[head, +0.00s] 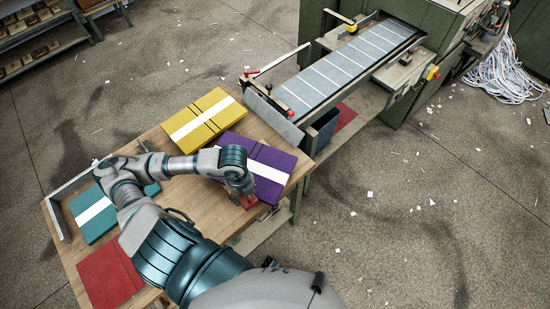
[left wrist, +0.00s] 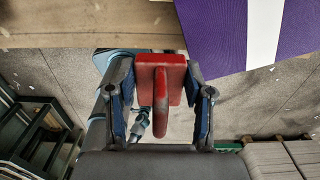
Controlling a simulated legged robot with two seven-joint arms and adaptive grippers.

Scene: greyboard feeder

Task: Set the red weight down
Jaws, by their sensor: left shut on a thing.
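The red weight (head: 248,201) is at the table's right edge in the head view, just below the purple stack with a white band (head: 262,168). My left gripper (head: 242,190) is above it and shut on it. In the left wrist view the red weight (left wrist: 174,78), a block with a curved handle, sits between the two fingers. My right gripper is not in view.
The wooden table (head: 175,200) also carries a yellow stack (head: 190,110), a teal stack (head: 88,228) and a red stack (head: 108,275). Beyond it stands the green machine with a grey feed bed (head: 345,70). Bare wood shows between the stacks.

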